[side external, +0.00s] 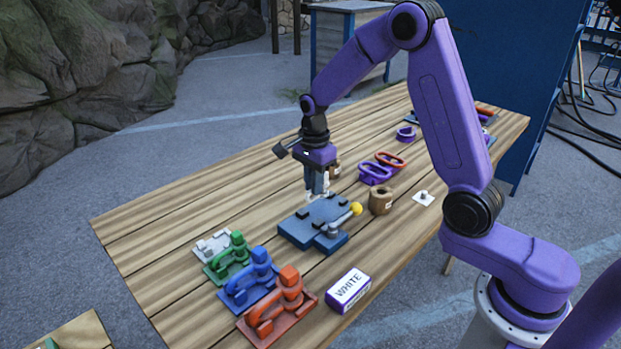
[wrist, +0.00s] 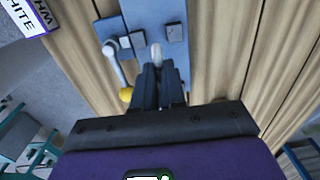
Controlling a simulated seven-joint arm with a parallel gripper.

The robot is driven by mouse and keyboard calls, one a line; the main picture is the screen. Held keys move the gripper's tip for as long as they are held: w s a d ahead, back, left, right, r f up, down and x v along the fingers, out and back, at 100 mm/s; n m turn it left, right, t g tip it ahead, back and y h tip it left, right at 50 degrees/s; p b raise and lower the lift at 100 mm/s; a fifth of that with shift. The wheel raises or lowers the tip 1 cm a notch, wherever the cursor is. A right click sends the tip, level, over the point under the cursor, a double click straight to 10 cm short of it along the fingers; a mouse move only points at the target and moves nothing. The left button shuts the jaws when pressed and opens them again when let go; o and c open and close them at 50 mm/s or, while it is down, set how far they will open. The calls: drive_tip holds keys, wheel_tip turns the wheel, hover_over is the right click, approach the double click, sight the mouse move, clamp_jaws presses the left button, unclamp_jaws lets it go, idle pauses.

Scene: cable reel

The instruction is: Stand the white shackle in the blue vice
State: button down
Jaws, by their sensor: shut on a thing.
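The blue vice (side external: 300,232) lies on the wooden table, with dark jaw blocks on top and a lever ending in a yellow knob (side external: 356,209). In the wrist view the vice (wrist: 172,14) is at the top, with the yellow knob (wrist: 126,94) left of my fingers. My gripper (side external: 317,190) points down over the vice's far edge. In the wrist view my gripper (wrist: 158,72) is shut on the white shackle (wrist: 156,52), whose pale end shows beyond the fingertips. The fingers hide most of it. I cannot tell whether it touches the vice.
Red (side external: 277,312), blue (side external: 250,285) and green (side external: 228,258) clamp-like pieces stand at the near left, beside a grey-white plate (side external: 213,246). A box marked WHITE (side external: 348,290) is at the front. A brown spool (side external: 381,201) stands right of the vice. The table's left part is clear.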

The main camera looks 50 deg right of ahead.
sight(314, 200)
drive_tip(key=shift+f, duration=2.4)
drive_tip(key=shift+f, duration=0.4)
drive_tip(key=c, duration=1.1)
unclamp_jaws()
drive_tip(key=shift+r, duration=0.1)
